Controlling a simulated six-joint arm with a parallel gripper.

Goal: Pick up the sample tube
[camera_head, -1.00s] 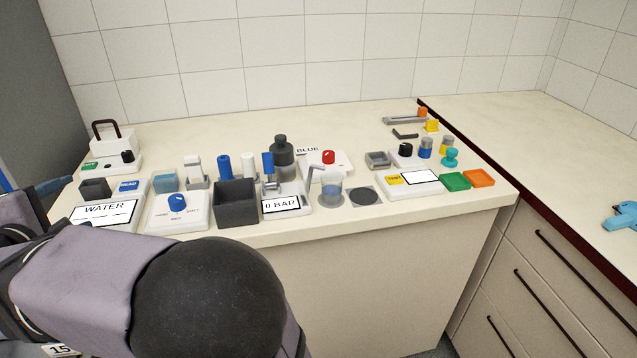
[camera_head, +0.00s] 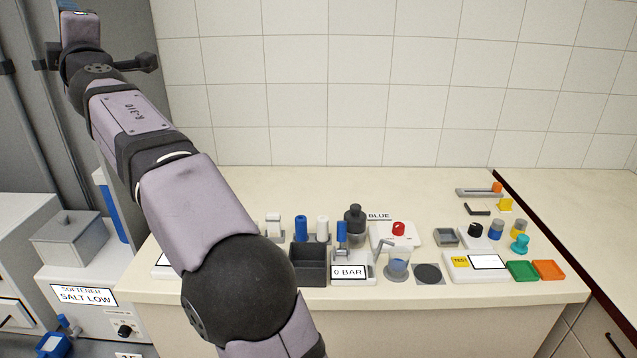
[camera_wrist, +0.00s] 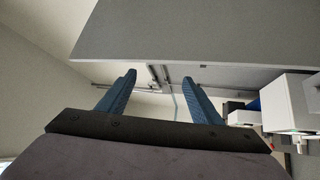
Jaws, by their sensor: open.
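I cannot tell for sure which thing is the sample tube. A blue upright cylinder (camera_head: 301,229) and a white upright cylinder (camera_head: 322,229) stand side by side on the counter behind a dark grey bin (camera_head: 308,264). Small blue-and-yellow cylinders (camera_head: 496,229) stand further right. My gripper (camera_wrist: 160,77) shows in the wrist view with its two blue fingers spread and nothing between them. It points at the wall and ceiling area, far from the counter things. In the head view my arm is raised at the upper left, and its fingers cannot be made out.
A dark bottle (camera_head: 355,226) is behind. Green (camera_head: 522,271) and orange (camera_head: 548,270) trays lie at the right. My arm hides the counter's left part. A softener unit (camera_head: 85,297) is at the left.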

